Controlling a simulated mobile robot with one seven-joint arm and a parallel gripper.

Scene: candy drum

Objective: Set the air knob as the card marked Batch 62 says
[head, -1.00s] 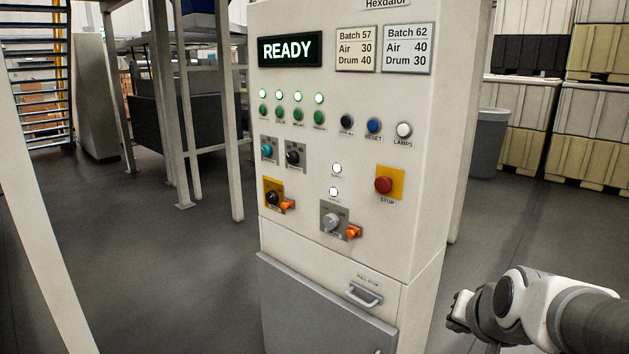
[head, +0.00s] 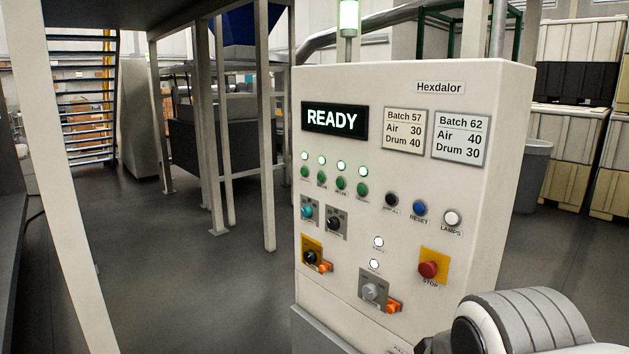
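The card marked Batch 62 (head: 460,137) is on the upper right of the white control panel (head: 450,270). It reads Air 40, Drum 30. Two small knobs sit side by side at the panel's left: a teal one (head: 307,211) and a black one (head: 334,223). Their labels are too small to read, so I cannot tell which knob is the air knob. Lower down are a black switch on a yellow plate (head: 310,256) and a grey knob (head: 371,291), each with an orange piece beside it. My arm shows at the bottom right, but my gripper is out of view.
The display (head: 334,120) reads READY. The Batch 57 card (head: 403,130) reads Air 30, Drum 40. A red stop button (head: 429,269) on yellow, a blue reset button (head: 420,208) and a white lamps button (head: 452,218) are nearby. Open floor (head: 180,280) lies left of the panel.

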